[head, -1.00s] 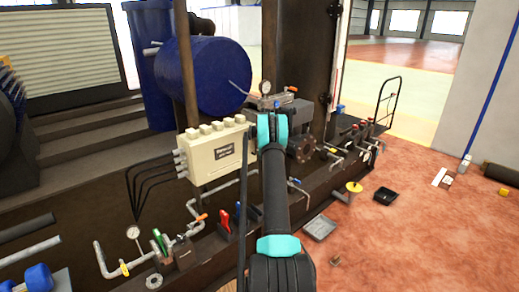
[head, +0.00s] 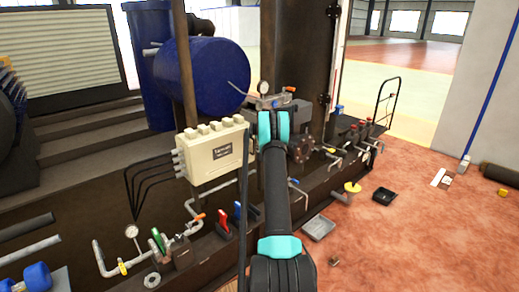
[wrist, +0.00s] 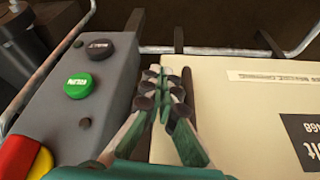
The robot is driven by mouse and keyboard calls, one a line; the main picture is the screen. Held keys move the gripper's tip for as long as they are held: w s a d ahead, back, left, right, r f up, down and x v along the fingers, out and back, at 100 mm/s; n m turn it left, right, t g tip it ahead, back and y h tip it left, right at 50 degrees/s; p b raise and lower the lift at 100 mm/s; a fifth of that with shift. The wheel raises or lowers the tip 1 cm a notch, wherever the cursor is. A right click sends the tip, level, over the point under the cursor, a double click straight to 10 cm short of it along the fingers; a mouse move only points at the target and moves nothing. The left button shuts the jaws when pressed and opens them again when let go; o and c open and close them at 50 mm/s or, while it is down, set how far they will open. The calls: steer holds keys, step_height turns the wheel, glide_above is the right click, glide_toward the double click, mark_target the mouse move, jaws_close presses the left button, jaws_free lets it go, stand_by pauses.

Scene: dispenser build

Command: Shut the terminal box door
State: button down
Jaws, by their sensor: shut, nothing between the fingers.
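The cream terminal box (head: 209,160) stands left of my arm in the head view, with a dark label on its front and several glands along its top and left side. Its front looks flush or nearly so, but I cannot tell whether the door is fully shut. In the wrist view a cream panel (wrist: 235,105) with a pale strip and a dark label fills the right side. My gripper (wrist: 172,82) is shut and empty beside that panel's left edge; contact is unclear. My arm hides the gripper in the head view.
A grey control box (wrist: 75,115) with a green button, a dark button and a red-yellow knob is close on the gripper's left. Pipes and valve handles (head: 222,221) line the skid below the terminal box. The red floor at right holds scattered parts and a tray (head: 319,228).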

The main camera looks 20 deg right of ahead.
steer(key=s+d+v, duration=0.1)
steer(key=v, duration=0.8)
steer(key=s+a+r, duration=0.4)
steer(key=s+a, duration=0.7)
steer(key=s+a+r, duration=0.5)
steer(key=s+a, duration=0.6)
steer(key=s, duration=0.1)
steer(key=s+a+f, duration=0.3)
steer(key=s+a, duration=0.1)
steer(key=s, duration=0.7)
steer(key=s+a+f, duration=0.3)
steer(key=s+a, duration=0.1)
steer(key=s, duration=0.8)
steer(key=s+a+f+m, duration=0.1)
steer(key=s+a+f, duration=0.3)
steer(key=s, duration=0.8)
steer(key=shift+s, duration=0.2)
